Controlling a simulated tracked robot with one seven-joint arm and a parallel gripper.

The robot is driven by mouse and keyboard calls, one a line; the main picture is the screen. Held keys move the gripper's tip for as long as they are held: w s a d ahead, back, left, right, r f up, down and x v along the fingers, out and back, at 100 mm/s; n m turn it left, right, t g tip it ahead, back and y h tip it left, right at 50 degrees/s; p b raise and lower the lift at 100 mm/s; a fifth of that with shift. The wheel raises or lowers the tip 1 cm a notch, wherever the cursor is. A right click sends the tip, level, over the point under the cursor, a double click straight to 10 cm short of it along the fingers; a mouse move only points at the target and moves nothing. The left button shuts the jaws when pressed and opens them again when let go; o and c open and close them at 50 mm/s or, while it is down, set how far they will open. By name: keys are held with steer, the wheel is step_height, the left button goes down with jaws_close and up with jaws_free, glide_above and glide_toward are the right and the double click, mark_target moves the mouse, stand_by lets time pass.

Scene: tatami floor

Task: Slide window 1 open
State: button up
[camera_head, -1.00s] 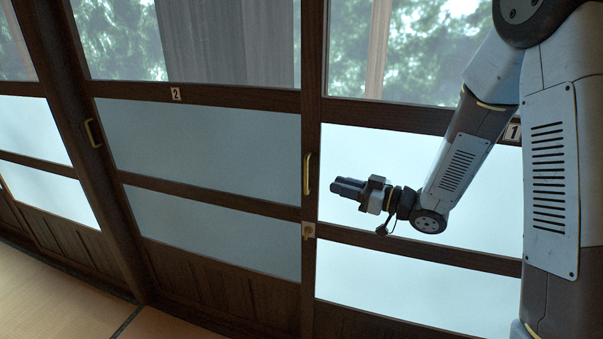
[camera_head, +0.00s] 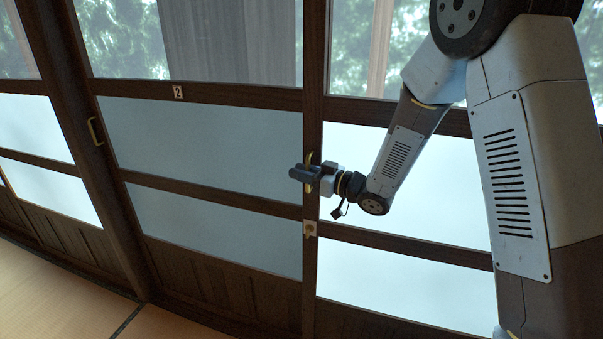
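Window 1 (camera_head: 455,205) is the wood-framed sliding panel on the right, with bright frosted panes. Its number plate is hidden behind my arm. Its brass upright handle (camera_head: 309,158) is on the dark left stile; only its top and a small lower part show. My gripper (camera_head: 297,173) is in front of this handle and covers its middle, fingers pointing left. Whether the fingers are around the handle or only in front of it, and how far apart they are, I cannot tell.
A small brass latch (camera_head: 309,229) sits below the handle on the same stile. Window 2 (camera_head: 200,145) is to the left, with its plate (camera_head: 178,92) and a brass handle (camera_head: 94,132). Bare tatami floor (camera_head: 60,285) shows at lower left.

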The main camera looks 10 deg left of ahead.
steer(key=shift+c, duration=0.5)
jaws_close()
steer(key=shift+w, duration=0.1)
